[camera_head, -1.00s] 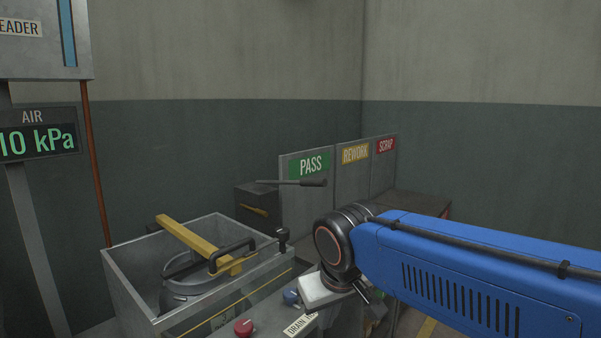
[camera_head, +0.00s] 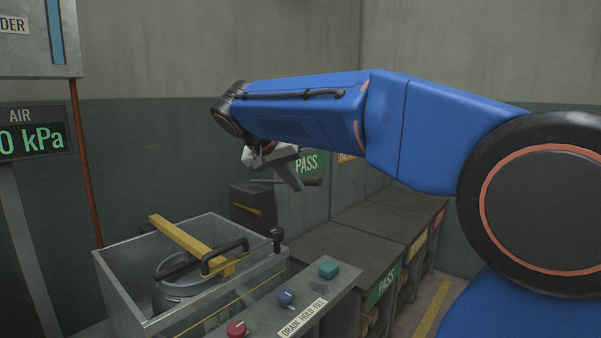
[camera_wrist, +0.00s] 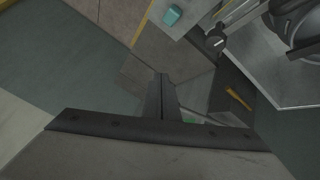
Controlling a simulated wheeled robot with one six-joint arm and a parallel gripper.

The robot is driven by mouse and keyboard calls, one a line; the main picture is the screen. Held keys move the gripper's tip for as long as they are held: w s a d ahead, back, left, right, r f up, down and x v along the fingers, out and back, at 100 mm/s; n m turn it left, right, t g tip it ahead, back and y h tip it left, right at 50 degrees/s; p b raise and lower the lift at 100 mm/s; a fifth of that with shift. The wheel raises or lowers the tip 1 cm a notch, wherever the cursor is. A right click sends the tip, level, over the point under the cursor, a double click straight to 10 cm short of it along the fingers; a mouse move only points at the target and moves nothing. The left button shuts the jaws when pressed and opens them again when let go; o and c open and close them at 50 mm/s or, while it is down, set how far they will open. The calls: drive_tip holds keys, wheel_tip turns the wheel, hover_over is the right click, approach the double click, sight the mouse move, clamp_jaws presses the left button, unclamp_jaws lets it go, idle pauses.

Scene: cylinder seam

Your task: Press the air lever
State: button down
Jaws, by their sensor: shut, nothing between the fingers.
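The air lever (camera_head: 312,182) appears to be a rod with a black grip, lying about level at the top of a dark box (camera_head: 246,213) with a yellow strip. My gripper (camera_head: 296,186) points down and right, and its fingers overlap the lever in the head view. I cannot tell whether they touch it. The wrist view shows the closed fingers (camera_wrist: 162,92) with nothing between them. The dark box is right of them there (camera_wrist: 231,97), and the lever cannot be made out.
A metal tank (camera_head: 140,272) with a yellow bar (camera_head: 180,236) stands left of a button panel (camera_head: 312,302). The AIR display (camera_head: 36,132) is cut off at the left edge.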

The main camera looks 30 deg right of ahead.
drive_tip(key=w+r+m+h, duration=0.3)
drive_tip(key=w+r, duration=0.5)
drive_tip(key=w, duration=0.3)
drive_tip(key=shift+a+r+m, duration=0.2)
drive_tip(key=shift+a+m, duration=0.05)
drive_tip(key=shift+m, duration=0.65)
drive_tip(key=shift+w, duration=0.1)
drive_tip(key=s+a+f+x, duration=0.1)
drive_tip(key=f+x, duration=0.1)
drive_tip(key=x, duration=1)
drive_tip(key=shift+d+f, duration=0.25)
drive_tip(key=shift+f, duration=0.1)
drive_tip(key=shift+s+f, duration=0.1)
drive_tip(key=shift+s, duration=0.1)
